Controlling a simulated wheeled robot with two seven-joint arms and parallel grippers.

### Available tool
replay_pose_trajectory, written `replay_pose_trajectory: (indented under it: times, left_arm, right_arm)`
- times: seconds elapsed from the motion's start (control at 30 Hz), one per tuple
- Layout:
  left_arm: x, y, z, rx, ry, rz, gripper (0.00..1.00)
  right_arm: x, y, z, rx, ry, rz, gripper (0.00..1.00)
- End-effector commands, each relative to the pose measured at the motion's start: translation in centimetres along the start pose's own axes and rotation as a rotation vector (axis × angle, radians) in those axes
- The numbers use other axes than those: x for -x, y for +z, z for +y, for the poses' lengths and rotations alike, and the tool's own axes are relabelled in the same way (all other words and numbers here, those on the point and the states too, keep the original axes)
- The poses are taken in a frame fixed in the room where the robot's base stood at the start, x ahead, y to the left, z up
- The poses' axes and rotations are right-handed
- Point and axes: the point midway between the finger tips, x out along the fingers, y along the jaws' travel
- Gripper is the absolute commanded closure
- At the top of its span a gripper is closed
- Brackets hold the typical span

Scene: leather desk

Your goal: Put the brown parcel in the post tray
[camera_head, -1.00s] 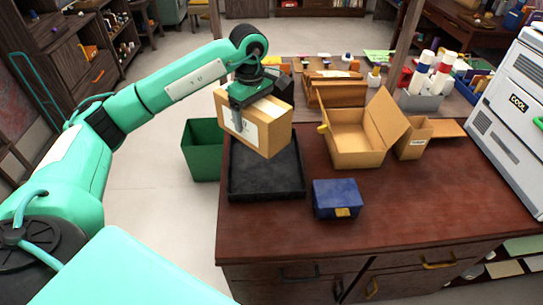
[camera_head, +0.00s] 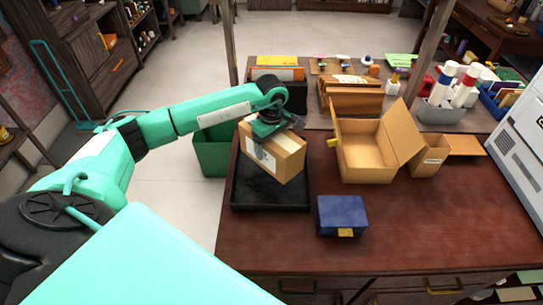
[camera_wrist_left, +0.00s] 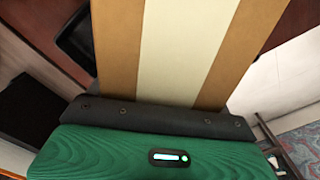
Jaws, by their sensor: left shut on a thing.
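The brown parcel (camera_head: 286,160) is a cardboard box with a pale tape strip and a white label. My left gripper (camera_head: 268,133) is shut on the parcel from above and holds it tilted over the black tray (camera_head: 270,197) on the desk's left side. A gap between parcel and tray cannot be judged exactly. In the left wrist view the parcel (camera_wrist_left: 245,45) fills the top middle, with its cream tape strip running away from the gripper; the fingertips are hidden there. My right gripper is not in view.
A blue box (camera_head: 341,212) with a yellow clasp stands right of the tray. An open cardboard box (camera_head: 365,160) stands behind it. A green bin (camera_head: 211,158) is on the floor left of the desk. The desk's front right (camera_head: 430,225) is clear.

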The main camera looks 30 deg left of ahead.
Motion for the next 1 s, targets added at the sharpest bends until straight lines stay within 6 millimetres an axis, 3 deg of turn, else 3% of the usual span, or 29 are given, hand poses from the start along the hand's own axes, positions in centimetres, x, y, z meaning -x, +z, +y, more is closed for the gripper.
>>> replay_pose_trajectory:
  times: [0.2, 0.6, 0.97, 1.0]
  left_arm:
    - [-2.4, 0.0, 0.1, 0.0, 0.001, 0.0, 0.54]
    - [-6.7, 0.0, 0.1, 0.0, 0.002, -0.001, 0.54]
    - [-7.3, 0.0, 0.1, -0.001, 0.003, 0.001, 0.54]
    - [-7.2, 0.0, 0.0, -0.001, 0.002, 0.001, 0.12]
  right_arm:
    - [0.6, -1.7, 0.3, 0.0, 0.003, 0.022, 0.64]
    - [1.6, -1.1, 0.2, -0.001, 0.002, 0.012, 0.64]
    - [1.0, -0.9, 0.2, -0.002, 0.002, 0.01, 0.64]
    - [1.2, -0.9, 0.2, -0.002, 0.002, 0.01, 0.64]
